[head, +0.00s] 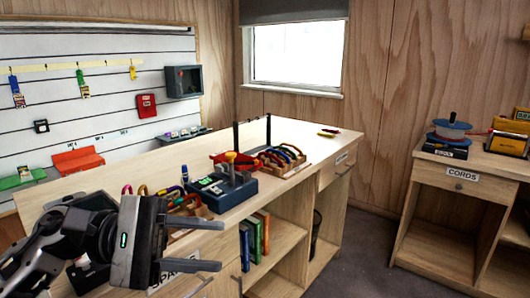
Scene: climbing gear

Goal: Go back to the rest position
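My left gripper (220,245) is in the lower left of the head view, with its arm coming in from the left edge. Its two fingers point right and stand apart with nothing between them. It is in front of the near side of the wooden workbench (115,170) and hides part of the bench's front. My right gripper is not in view.
On the bench are a dark blue tool holder (228,190), a blue marker (184,173) and trays of coloured carabiners (280,158). Books (254,238) stand in a shelf below. A cord desk (475,185) with spools stands right; grey floor (360,255) lies clear between.

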